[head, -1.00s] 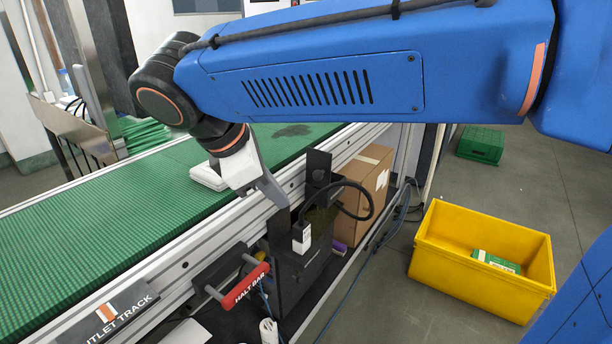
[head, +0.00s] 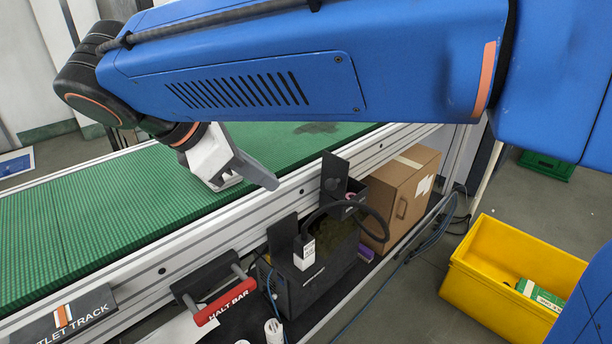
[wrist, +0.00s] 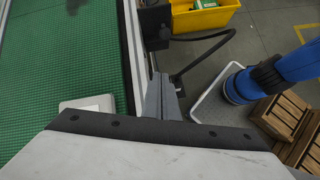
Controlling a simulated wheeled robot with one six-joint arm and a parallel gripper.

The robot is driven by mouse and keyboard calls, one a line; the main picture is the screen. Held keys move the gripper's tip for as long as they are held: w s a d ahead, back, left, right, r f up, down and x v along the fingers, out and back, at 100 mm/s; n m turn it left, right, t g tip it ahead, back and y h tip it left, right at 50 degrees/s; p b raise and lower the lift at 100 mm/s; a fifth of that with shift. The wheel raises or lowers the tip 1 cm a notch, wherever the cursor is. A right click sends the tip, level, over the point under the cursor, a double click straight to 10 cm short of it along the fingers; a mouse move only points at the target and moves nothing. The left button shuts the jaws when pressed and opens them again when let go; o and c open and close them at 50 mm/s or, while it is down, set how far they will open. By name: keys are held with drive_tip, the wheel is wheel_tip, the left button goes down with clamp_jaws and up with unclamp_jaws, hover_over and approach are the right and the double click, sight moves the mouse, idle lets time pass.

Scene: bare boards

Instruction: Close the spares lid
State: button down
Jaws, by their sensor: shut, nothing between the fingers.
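My gripper (head: 268,180) is shut and empty, with its grey fingers pressed together above the near rail of the green conveyor. The shut fingers also show in the wrist view (wrist: 161,92). A black box (head: 315,285) hangs or stands below the rail, with upright black plates, a looped black cable and a white tag at its top. The gripper is up and left of this box and apart from it. No part is readable as a spares label, so I cannot tell which piece is the spares lid.
A white flat object (wrist: 88,106) lies on the green belt (head: 70,230), partly behind my gripper in the head view. A red halt bar (head: 228,300) juts from the conveyor side. A cardboard box (head: 400,195) and a yellow bin (head: 500,300) stand right. Wooden crates (wrist: 280,115) show right.

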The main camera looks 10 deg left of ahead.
sight(328, 180)
drive_tip(key=x, duration=0.9)
drive_tip(key=shift+w+d+f, duration=0.1)
drive_tip(key=shift+d+f, duration=0.05)
drive_tip(key=shift+w+d+r, duration=0.4)
drive_tip(key=shift+w+d, duration=0.1)
drive_tip(key=shift+d, duration=0.3)
drive_tip(key=shift+w+d+r, duration=0.4)
drive_tip(key=shift+w+d, duration=0.1)
drive_tip(key=shift+d, duration=0.25)
